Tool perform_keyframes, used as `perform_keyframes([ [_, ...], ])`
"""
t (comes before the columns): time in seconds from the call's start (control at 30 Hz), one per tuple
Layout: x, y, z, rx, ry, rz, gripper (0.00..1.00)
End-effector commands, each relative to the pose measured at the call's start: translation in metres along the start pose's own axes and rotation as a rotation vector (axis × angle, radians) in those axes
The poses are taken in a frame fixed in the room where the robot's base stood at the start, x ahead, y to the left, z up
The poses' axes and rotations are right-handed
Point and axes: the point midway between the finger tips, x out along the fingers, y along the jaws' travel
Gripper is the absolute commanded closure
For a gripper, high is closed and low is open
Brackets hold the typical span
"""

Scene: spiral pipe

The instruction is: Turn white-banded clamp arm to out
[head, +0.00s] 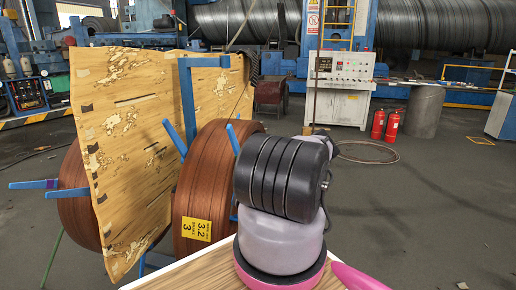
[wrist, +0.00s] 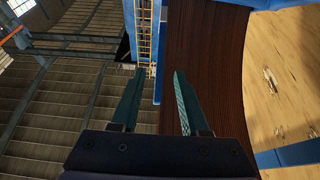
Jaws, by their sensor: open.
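A reel stand holds brown coils (head: 205,185) with several blue clamp arms (head: 174,139) sticking out around them. One blue arm at the far left carries a purple band (head: 52,184). I cannot make out a white band on any arm in either view. In the wrist view my gripper (wrist: 158,72) is open, with two teal fingers apart and nothing held between them. A blue bar (wrist: 159,45) lies beyond the fingertips, beside the brown coil (wrist: 207,55); I cannot tell whether it is a clamp arm. My gripper is hidden in the head view behind my own arm.
A worn wooden panel (head: 130,130) stands between the coils, close on the right in the wrist view (wrist: 285,75). A control cabinet (head: 340,85) and red fire extinguishers (head: 392,125) stand behind. The floor (head: 430,200) at the right is mostly clear.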

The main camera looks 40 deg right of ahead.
Motion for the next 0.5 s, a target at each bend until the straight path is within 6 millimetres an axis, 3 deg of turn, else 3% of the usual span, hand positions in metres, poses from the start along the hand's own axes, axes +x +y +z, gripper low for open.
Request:
perform_keyframes([
  [0.3,0.060,-0.001,-0.002,-0.002,0.006,-0.002,0.55],
  [0.5,0.080,-0.001,-0.001,-0.001,0.003,-0.001,0.55],
])
